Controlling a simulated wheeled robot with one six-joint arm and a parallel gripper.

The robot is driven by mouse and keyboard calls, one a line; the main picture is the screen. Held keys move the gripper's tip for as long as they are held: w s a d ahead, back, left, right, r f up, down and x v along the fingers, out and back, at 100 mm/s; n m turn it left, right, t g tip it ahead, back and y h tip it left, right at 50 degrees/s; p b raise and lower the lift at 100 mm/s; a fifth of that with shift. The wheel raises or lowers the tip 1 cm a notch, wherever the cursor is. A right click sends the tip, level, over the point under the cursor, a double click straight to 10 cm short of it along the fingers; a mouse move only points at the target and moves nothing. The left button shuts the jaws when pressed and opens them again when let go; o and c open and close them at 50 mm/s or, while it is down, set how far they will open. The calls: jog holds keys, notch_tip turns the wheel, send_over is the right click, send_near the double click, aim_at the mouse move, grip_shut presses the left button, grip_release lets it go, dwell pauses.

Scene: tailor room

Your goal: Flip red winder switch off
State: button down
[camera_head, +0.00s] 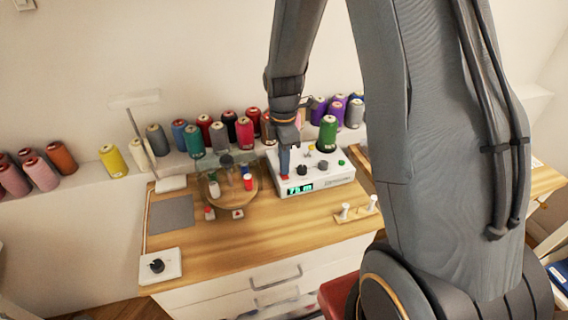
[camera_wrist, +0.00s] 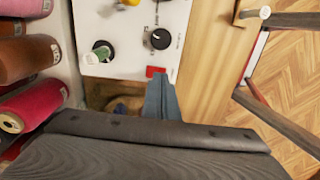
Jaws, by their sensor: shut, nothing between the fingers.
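The winder (camera_head: 330,179) is a white box with a lit green display (camera_head: 299,188), at the back right of the wooden table. Its red switch (camera_wrist: 155,71) shows as a small red block near the box's edge in the wrist view. In the head view only a sliver of red shows below my fingertips. My gripper (camera_head: 284,172) points down over the winder's left end, its blue-grey fingers shut and empty. In the wrist view the fingertips (camera_wrist: 161,76) are right beside the red switch and partly overlap it. I cannot tell whether they touch, or the switch's position.
A black knob (camera_wrist: 158,39) and a green spool (camera_head: 327,134) are on the winder. A round wooden stand (camera_head: 222,199) with small spools is to its left. Several thread cones line the shelf behind.

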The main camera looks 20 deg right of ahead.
notch_tip(320, 180, up, 12)
jog(key=w+b, duration=0.1)
jog(key=b, duration=0.1)
jog(key=shift+r, duration=0.2)
dwell(0.4)
jog(key=s+f+m+t, duration=0.1)
jog(key=s+f+m, duration=0.1)
jog(key=s+m, duration=0.5)
jog(key=s+a+f+m+b, duration=0.1)
jog(key=s+f+m, duration=0.1)
jog(key=s+m, duration=0.6)
jog(key=shift+a+f+m+t, duration=0.3)
jog(key=shift+f+m+t, duration=0.1)
jog(key=shift+m, duration=0.9)
